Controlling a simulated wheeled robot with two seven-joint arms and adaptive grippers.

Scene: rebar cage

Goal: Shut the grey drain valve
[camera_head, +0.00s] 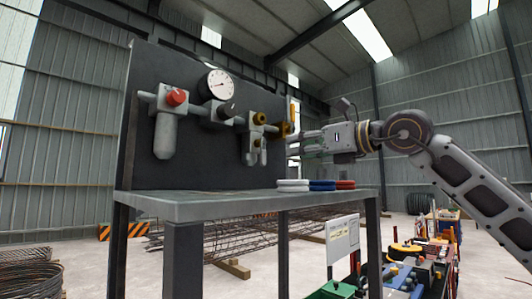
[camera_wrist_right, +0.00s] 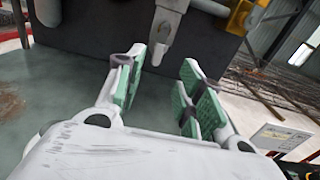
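A dark upright panel (camera_head: 190,75) on a grey table carries a row of grey air fittings. A large grey bowl (camera_head: 165,138) hangs under a red knob, and a smaller grey bowl (camera_head: 248,150) hangs farther right, under brass-coloured parts. In the right wrist view a grey hanging body (camera_wrist_right: 168,25) with a small tip (camera_wrist_right: 158,54) sits ahead of the fingers. I cannot tell for certain which part is the grey drain valve. My right gripper (camera_wrist_right: 164,85) is open and empty, its green pads apart. In the head view it (camera_head: 291,145) is at the panel's right edge. My left gripper is out of view.
A gauge (camera_head: 216,84), red knob (camera_head: 176,97), black knob (camera_head: 227,108) and yellow lever (camera_head: 294,112) are on the panel. White (camera_head: 292,185), blue (camera_head: 322,185) and red (camera_head: 345,184) rings lie on the table (camera_head: 220,205). The tabletop's left part is clear.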

